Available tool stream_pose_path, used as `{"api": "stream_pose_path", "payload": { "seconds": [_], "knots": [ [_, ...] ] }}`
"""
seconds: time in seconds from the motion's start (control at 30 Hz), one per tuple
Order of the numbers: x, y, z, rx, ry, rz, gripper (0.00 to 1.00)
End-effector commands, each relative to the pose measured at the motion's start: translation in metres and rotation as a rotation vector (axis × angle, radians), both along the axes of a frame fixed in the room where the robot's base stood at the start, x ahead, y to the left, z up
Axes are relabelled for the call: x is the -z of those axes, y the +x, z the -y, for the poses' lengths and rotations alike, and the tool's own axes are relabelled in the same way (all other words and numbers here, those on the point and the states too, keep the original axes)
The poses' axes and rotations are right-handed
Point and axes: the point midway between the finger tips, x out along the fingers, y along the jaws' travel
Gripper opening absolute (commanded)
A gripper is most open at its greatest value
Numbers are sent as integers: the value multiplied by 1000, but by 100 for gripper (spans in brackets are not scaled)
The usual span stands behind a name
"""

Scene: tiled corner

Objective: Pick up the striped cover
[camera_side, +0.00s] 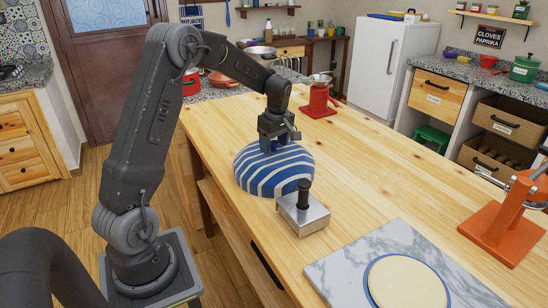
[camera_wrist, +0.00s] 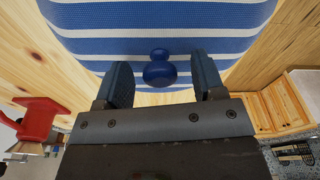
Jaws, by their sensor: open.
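The striped cover (camera_side: 256,178) is a blue and white dome standing on the wooden table. Its stripes also fill the upper part of the wrist view (camera_wrist: 90,47). My gripper (camera_side: 281,147) is just above the top of the cover, pointing down. In the wrist view its two fingers (camera_wrist: 160,66) are apart, with the cover's round blue knob (camera_wrist: 159,73) showing in the gap between them. Neither finger visibly touches the knob. In the side view the knob is hidden by my gripper.
A silver block with a black handle (camera_side: 303,217) stands close against the cover's front right. A marble slab (camera_side: 342,262) bears a pale disc (camera_side: 405,285); an orange stand (camera_side: 498,228) is at right. The table's right middle is clear.

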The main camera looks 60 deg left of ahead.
Motion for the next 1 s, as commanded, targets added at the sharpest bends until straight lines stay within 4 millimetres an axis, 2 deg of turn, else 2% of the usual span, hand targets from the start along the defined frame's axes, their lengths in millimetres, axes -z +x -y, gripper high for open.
{"api": "stream_pose_path", "payload": {
  "seconds": [0.27,0.9,1.0],
  "knots": [
    [2,0,0,-1,0,1,62],
    [2,0,0,0,0,1,1],
    [2,0,0,-1,0,2,0]
  ]
}}
